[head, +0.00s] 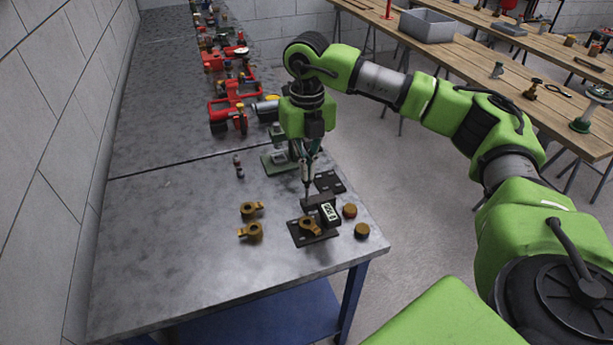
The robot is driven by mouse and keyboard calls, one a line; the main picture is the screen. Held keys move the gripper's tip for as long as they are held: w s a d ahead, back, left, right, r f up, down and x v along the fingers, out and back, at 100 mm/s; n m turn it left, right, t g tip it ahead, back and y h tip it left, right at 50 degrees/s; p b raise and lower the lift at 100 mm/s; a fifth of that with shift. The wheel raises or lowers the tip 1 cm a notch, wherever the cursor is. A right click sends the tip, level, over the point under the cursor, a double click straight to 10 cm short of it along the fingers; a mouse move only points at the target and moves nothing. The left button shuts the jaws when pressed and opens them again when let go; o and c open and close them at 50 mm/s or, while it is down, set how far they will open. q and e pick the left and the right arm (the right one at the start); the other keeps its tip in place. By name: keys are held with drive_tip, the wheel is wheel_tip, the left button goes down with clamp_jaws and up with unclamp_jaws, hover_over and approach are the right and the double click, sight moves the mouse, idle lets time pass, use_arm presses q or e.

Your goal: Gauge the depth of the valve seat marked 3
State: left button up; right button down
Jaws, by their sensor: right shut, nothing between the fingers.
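My right gripper (309,180) comes down from the right arm over the near part of the grey metal bench and points downward. It is shut, with nothing seen between its fingers. Just below it is a dark block with a small white display (328,212), probably a gauge; I cannot tell whether the fingertips touch it. It stands by a dark plate (322,238) that carries a brass fitting (310,224). Two more brass fittings (250,208) (250,231) lie to the left. No mark 3 is readable, so I cannot tell which is the valve seat. My left gripper is not in view.
Two round brass caps (349,211) (361,230) lie right of the plate. A small dark bottle-like item (238,166) stands left of the gripper. A green-based device (278,160) and red pump parts (233,105) are farther back. The bench's front-left is clear.

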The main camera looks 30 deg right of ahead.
sight(307, 183)
drive_tip(key=shift+f+b, duration=1.6)
drive_tip(key=shift+f, duration=0.7)
idle(0.4)
drive_tip(key=shift+r+p, duration=2.45)
drive_tip(key=shift+r, duration=1.15)
drive_tip(key=shift+f, duration=0.1)
